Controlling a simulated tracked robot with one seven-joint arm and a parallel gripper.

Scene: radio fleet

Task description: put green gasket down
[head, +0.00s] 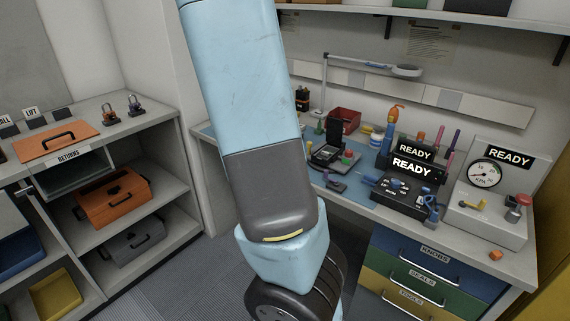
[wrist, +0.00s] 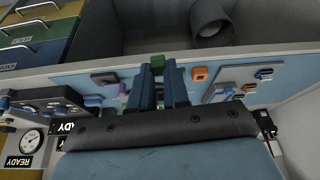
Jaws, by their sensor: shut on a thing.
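In the wrist view my gripper (wrist: 157,68) shows as two dark blue fingers over the workbench's blue mat. A small green piece, which looks like the green gasket (wrist: 157,60), is held at the fingertips. It shows against the bench's front edge; its height above the bench is hard to tell. In the head view my arm crosses the middle, and the gripper and gasket cannot be seen there.
The workbench (head: 513,262) carries radio units with READY displays (head: 412,168), a gauge box (head: 490,210) and small tools. An orange part (wrist: 200,74) lies right of my fingers. Labelled drawers (head: 421,260) sit below. The returns shelf (head: 168,190) stands left.

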